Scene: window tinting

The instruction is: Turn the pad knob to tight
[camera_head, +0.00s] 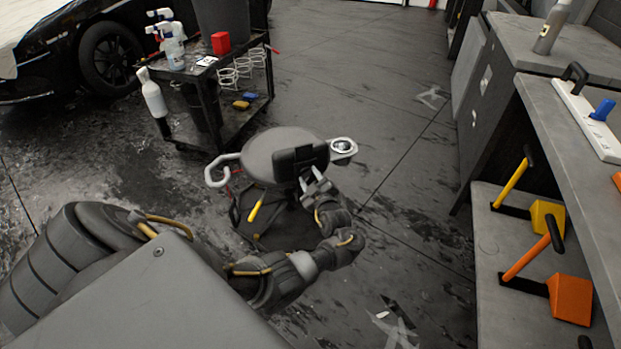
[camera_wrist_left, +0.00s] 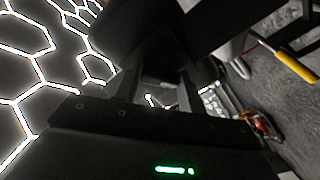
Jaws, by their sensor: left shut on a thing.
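A stool with a round grey seat (camera_head: 272,152) stands on the floor in the middle of the head view. A black pad (camera_head: 300,158) is at its near right side. My left gripper (camera_head: 312,184) reaches in from below, just under the pad, and is shut on a small part there, which I take for the pad knob. The knob itself is hidden by the fingers and dark shadow. In the left wrist view the fingers (camera_wrist_left: 164,97) sit close under a dark shape, and I cannot make out the knob's setting. My right gripper is out of view.
The stool has a grey loop handle (camera_head: 218,172), a side holder with a round metal top (camera_head: 343,147), and a yellow-handled tool (camera_head: 256,210), also in the left wrist view (camera_wrist_left: 294,66). A black cart (camera_head: 208,75) stands behind; a workbench (camera_head: 560,125) is at right.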

